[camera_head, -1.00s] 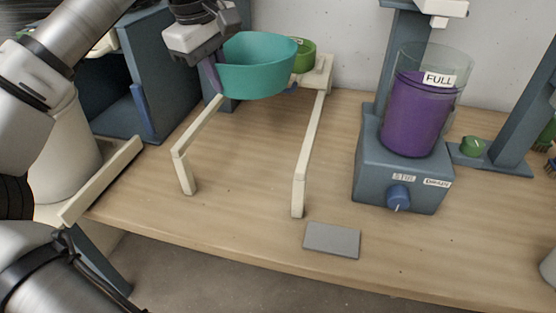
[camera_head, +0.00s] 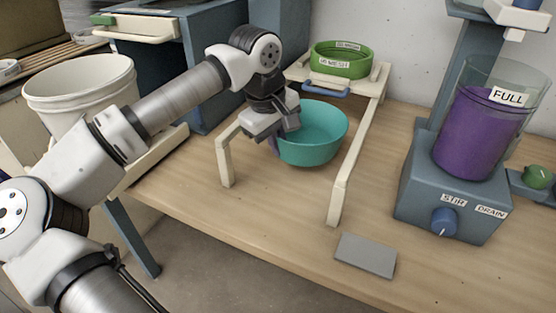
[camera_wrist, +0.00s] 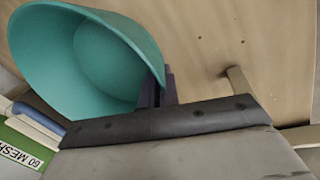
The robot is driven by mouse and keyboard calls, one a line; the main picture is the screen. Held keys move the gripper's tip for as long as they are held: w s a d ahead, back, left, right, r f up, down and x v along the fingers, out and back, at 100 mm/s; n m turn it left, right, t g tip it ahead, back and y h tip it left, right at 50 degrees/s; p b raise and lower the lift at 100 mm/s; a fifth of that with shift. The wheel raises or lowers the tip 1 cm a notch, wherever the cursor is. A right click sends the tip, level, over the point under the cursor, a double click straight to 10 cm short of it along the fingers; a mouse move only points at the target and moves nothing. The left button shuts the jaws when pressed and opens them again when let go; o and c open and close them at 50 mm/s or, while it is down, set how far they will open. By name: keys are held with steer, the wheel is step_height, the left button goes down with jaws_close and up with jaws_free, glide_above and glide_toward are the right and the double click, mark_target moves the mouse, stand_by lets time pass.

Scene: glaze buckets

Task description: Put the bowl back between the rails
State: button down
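The teal bowl (camera_head: 315,138) is upright between the two cream rails, the left rail (camera_head: 223,150) and the right rail (camera_head: 352,160), in the head view. It hangs or sits low, below the rail tops; I cannot tell whether its base touches the table. My gripper (camera_head: 277,141) is at the bowl's left rim, reaching over the left rail. In the wrist view the bowl (camera_wrist: 85,60) fills the upper left, and the fingers (camera_wrist: 157,88) close on its rim, one on each side. The fingertips are partly hidden by the bowl.
A grey plate (camera_head: 366,256) lies in front. The mixer (camera_head: 450,190) with a purple-filled container (camera_head: 478,130) stands right. A white bucket (camera_head: 80,90) stands left.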

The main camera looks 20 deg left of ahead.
steer(key=shift+s+x, duration=0.25)
steer(key=shift+x, duration=0.85)
steer(key=shift+s+x, duration=0.2)
steer(key=shift+x, duration=0.95)
steer(key=shift+a+f, duration=0.1)
steer(key=shift+a, duration=0.1)
steer(key=shift+f+b, duration=0.2)
steer(key=shift+b, duration=0.1)
steer(key=c, duration=1.6)
jaws_free()
steer(key=shift+c, duration=0.2)
steer(key=shift+r, duration=0.15)
steer(key=shift+r+p, duration=0.25)
steer(key=shift+p, duration=0.15)
steer(key=v, duration=1.1)
steer(key=shift+r, duration=0.35)
steer(key=shift+s, duration=0.15)
